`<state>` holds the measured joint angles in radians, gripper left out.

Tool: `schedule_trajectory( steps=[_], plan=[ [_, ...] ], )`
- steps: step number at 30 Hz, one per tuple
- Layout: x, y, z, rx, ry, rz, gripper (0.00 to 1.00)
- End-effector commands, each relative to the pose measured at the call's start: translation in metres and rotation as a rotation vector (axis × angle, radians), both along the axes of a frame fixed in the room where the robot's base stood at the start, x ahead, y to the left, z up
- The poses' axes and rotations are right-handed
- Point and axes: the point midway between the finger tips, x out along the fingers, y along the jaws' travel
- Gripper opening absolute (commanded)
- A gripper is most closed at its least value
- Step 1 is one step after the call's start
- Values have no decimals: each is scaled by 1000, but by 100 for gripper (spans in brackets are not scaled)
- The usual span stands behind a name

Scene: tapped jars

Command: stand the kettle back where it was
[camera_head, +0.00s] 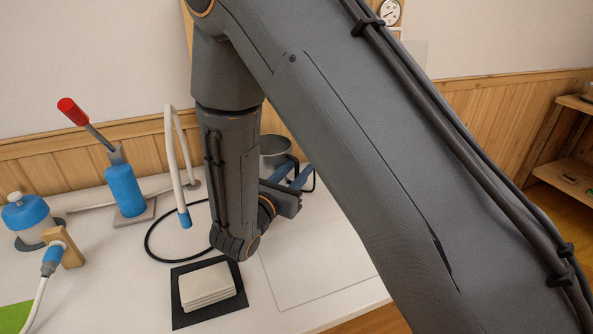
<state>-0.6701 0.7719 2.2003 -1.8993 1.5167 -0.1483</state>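A grey metal vessel, seemingly the kettle (274,146), shows in part behind my arm at the back of the white table. Its lower part is hidden by my arm and gripper. A dark handle-like loop (313,178) shows at its right. My gripper (300,174) is beside the vessel, its blue-grey fingers reaching toward the loop. I cannot tell whether the fingers touch or hold the loop, or whether the vessel rests on the table.
A stack of pale tiles (208,287) lies on a black mat (183,319) in front. A thin outlined panel (315,270) at front right is clear.

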Motion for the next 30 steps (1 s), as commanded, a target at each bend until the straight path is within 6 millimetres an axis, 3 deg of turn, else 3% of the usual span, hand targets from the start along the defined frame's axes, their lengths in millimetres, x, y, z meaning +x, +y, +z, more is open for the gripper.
schedule_trajectory(
  steps=[30],
  plan=[
    [-31,20,0,0,0,1,31]
  ],
)
